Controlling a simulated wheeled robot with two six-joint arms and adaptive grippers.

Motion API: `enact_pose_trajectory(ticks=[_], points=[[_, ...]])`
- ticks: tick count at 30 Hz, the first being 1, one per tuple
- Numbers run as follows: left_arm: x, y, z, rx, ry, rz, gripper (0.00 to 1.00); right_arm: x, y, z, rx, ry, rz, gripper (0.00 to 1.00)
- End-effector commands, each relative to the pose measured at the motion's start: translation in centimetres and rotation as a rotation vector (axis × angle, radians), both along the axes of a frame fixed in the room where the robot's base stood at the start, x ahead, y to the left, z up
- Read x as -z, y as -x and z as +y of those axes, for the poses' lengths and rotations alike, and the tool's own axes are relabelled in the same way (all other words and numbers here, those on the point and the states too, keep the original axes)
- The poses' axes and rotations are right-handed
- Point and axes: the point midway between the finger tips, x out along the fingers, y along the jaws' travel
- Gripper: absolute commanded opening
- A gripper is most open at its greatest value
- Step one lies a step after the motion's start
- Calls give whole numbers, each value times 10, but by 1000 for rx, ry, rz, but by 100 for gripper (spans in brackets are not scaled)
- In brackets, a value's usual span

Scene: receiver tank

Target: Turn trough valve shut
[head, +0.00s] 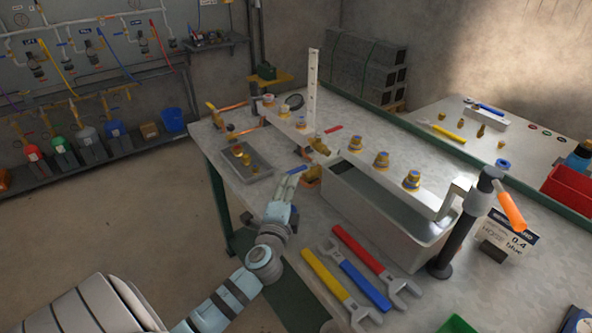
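The grey trough (374,211) stands on the workbench, with a rail of brass and grey fittings above it. Contact with the lever cannot be made out, nor how far apart the fingers are. My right gripper is not in view.
Yellow, blue and red wrenches (361,259) lie in front of the trough. A black post with an orange handle (510,210) and a sign (508,236) stand right of it. A shallow grey tray (260,163) with brass parts lies left of the valve.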

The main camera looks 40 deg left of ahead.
Motion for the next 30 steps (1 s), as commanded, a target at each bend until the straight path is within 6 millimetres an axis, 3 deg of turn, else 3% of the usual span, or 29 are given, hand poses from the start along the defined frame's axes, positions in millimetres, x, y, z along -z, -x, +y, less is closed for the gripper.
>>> enact_pose_trajectory(ticks=[4, 10, 20, 25, 30], points=[[0, -35, 17, -1, 0, -1, 27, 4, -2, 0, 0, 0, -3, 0], [1, -61, 30, 1, 0, 0, 27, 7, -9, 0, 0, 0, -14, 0], [0, -67, 32, 3, 1, 0, 27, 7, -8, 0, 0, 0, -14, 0], [0, -67, 32, 3, 1, 0, 1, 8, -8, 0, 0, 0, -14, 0], [1, -66, 32, 3, 2, 1, 0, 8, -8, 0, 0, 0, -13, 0]])
